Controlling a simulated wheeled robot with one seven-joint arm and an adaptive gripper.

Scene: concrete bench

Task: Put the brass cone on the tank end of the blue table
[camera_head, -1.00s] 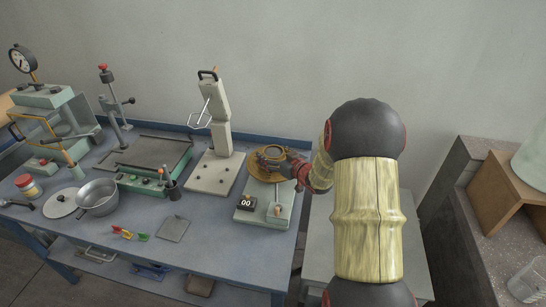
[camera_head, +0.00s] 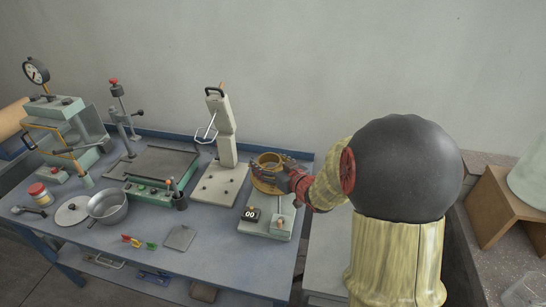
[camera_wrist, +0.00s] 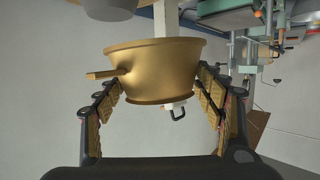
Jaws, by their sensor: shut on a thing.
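My gripper (camera_head: 280,174) reaches in from the right and is shut on the cone. The fingers hide part of the cone in the head view. I cannot tell whether the cone touches the plate. I cannot make out a tank for certain.
A tall white stand (camera_head: 222,150) is just left. A pot (camera_head: 108,206), coloured clips (camera_head: 138,242) and a flat grey plate (camera_head: 180,237) lie further left. The front middle is partly clear.

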